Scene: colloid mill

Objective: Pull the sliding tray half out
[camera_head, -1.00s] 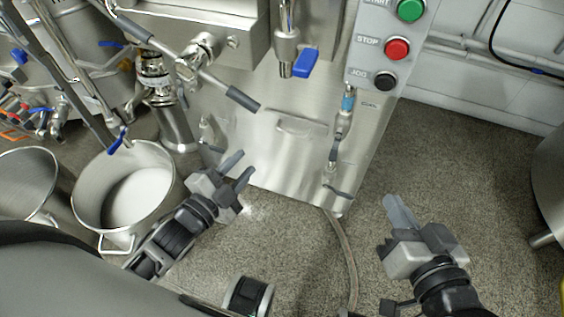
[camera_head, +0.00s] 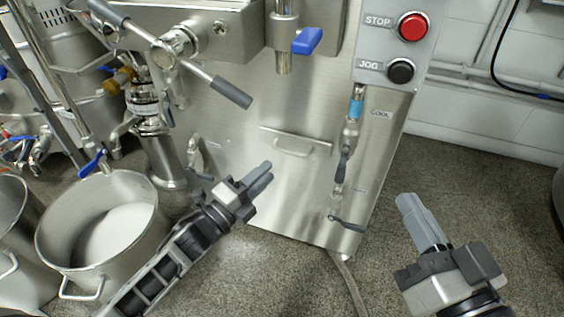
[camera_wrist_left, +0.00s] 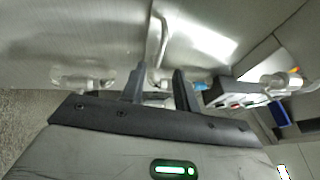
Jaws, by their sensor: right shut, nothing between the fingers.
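The sliding tray shows as a flat front panel with a bar handle (camera_head: 294,147), set in the lower face of the steel machine; it looks closed. My left gripper (camera_head: 264,173) is below and slightly left of the handle, apart from it. In the left wrist view its two fingers (camera_wrist_left: 160,82) stand apart with nothing between them, and the handle (camera_wrist_left: 157,42) is ahead, just beyond the fingertips. My right gripper (camera_head: 420,218) is shut and empty, to the right of the machine above the floor. The inside of the tray is hidden.
A blue-handled valve (camera_head: 307,41) hangs above the tray. A pipe with small valves (camera_head: 346,150) runs down right of the handle. A long lever (camera_head: 231,92) juts out at upper left. A steel pot (camera_head: 105,235) stands on the floor at left.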

